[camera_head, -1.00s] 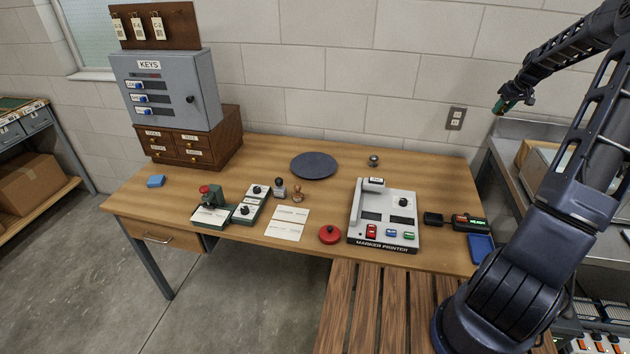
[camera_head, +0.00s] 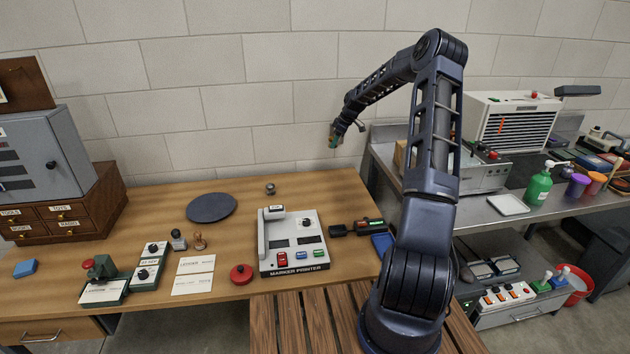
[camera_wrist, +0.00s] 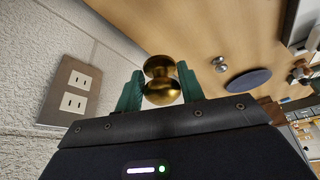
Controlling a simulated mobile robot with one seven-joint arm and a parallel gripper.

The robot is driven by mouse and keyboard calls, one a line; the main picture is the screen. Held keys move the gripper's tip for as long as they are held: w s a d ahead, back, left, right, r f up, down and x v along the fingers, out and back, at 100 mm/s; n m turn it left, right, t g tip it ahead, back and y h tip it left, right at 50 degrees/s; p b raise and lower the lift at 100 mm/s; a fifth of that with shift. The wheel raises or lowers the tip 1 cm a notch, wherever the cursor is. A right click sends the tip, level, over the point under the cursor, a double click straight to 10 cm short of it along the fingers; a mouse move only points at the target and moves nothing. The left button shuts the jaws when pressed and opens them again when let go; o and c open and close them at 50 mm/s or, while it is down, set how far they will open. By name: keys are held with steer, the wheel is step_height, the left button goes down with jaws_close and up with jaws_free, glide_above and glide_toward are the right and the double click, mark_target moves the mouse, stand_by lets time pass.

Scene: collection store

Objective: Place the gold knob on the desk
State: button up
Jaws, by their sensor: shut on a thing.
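The gold knob (camera_wrist: 161,82) is shiny and brass-coloured. In the wrist view it sits between the two green fingertips of my gripper (camera_wrist: 160,90), which is shut on it. In the head view my gripper (camera_head: 334,138) is small and raised above the desk's back right corner, near the wall; the knob is too small to make out there. The wooden desk (camera_head: 330,205) runs along the wall, and its top also shows in the wrist view (camera_wrist: 185,35).
The desk holds a marker printer (camera_head: 291,240), a dark round mat (camera_head: 211,207), a small silver knob (camera_head: 270,188), a red round button (camera_head: 241,274) and stamps. Bare wood lies right of the silver knob. A metal bench (camera_head: 480,215) stands to the right. A wall socket (camera_wrist: 75,92) is near my gripper.

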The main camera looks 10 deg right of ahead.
mark_target(331, 180)
step_height(331, 180, down, 18)
steer(key=shift+f, duration=0.1)
stand_by(0.5)
steer(key=shift+f, duration=0.1)
steer(key=o, duration=1.2)
